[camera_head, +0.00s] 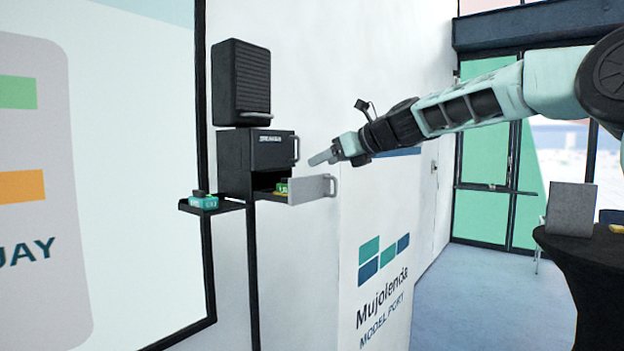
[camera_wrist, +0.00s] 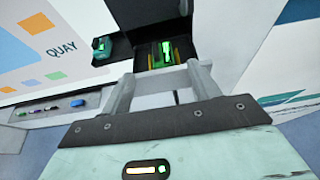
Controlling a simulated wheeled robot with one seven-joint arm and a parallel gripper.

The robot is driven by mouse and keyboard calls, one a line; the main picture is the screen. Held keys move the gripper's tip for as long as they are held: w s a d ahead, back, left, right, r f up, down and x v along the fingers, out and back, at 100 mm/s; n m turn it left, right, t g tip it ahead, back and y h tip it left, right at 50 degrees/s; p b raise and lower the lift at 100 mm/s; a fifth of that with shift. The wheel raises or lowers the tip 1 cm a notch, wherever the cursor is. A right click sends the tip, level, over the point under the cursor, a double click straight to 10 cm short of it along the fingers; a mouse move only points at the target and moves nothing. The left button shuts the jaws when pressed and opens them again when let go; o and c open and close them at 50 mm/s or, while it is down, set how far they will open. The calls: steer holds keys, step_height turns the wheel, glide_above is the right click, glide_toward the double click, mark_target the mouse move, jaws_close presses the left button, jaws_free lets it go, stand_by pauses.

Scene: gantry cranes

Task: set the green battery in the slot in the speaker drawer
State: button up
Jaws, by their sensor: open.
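The speaker drawer (camera_head: 312,189) is pulled out from the dark cabinet under the black speaker on the wall. The green battery (camera_head: 282,187) shows inside the drawer, partly hidden by the cabinet and drawer front. In the wrist view the green battery (camera_wrist: 165,54) lies between yellow strips in the dark drawer. Whether it is fully seated in the slot I cannot tell. My gripper (camera_head: 322,157) is above and to the right of the drawer, apart from the battery. In the wrist view my gripper (camera_wrist: 163,75) has its fingers apart with nothing held between them.
A teal block (camera_head: 203,202) sits on a small dark shelf left of the cabinet; it also shows in the wrist view (camera_wrist: 101,45). The black speaker (camera_head: 241,82) is above the cabinet. A dark round table (camera_head: 570,250) stands at the right. The floor between is clear.

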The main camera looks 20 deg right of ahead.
steer(key=shift+b+v, duration=0.4)
steer(key=shift+v, duration=1.25)
steer(key=s+a+f+n+g+h, duration=0.2)
steer(key=s+a+f+n+g, duration=0.5)
steer(key=s+a+f+n, duration=0.95)
steer(key=s+d+f+n+g+h, duration=0.1)
steer(key=s+f+n, duration=0.4)
steer(key=s, duration=0.4)
steer(key=s+d+f+n+g+h, duration=0.1)
steer(key=s+f+n+h, duration=0.1)
steer(key=s+f+n, duration=0.4)
steer(key=s+d+f+n+g+h, duration=0.1)
steer(key=s+f+n+g+h, duration=0.1)
steer(key=s+f+n, duration=0.4)
steer(key=s+n, duration=0.3)
steer(key=s, duration=0.4)
steer(key=shift+s+d, duration=0.2)
steer(key=shift+d, duration=0.1)
